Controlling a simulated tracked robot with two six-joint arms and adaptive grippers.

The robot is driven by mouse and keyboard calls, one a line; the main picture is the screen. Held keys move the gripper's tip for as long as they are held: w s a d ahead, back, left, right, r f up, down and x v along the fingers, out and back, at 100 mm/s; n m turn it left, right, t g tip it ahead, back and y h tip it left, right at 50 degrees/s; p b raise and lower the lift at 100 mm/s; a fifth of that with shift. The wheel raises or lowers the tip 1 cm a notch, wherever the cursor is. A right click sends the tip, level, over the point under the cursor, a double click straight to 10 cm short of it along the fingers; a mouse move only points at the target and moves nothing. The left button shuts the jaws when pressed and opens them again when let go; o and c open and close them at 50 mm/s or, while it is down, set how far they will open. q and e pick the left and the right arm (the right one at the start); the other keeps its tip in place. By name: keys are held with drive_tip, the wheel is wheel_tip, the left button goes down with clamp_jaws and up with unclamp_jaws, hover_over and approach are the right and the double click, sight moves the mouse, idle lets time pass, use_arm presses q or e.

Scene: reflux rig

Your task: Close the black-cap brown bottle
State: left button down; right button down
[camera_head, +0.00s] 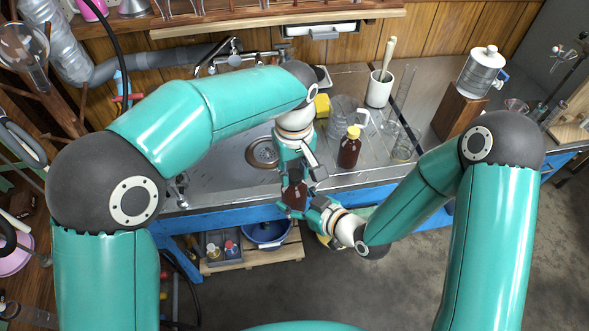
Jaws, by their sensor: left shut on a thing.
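A dark brown bottle (295,195) is in front of the bench's front edge, between my two grippers. My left gripper (296,178) reaches down from above and is shut on this brown bottle. My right gripper (297,210) comes in from the right, right by the bottle's near end. Whether its fingers are open or shut is too small to tell. I cannot make out a black cap; the grippers hide parts of the bottle. Another brown bottle with a yellow cap (349,150) stands upright on the bench to the right.
The metal bench (222,178) has a round sink drain (262,152). Clear glassware (345,112), a yellow block (321,105) and a white cup (379,90) stand behind the yellow-capped bottle. A blue bowl (266,233) sits on a low wooden shelf below. Grey floor is free at lower right.

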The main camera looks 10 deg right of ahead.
use_arm(q)
drive_tip(key=m, duration=0.8)
drive_tip(key=shift+m, duration=0.3)
drive_tip(key=m, duration=0.8)
drive_tip(key=c, duration=0.8)
unclamp_jaws()
drive_tip(key=shift+r, duration=2.25)
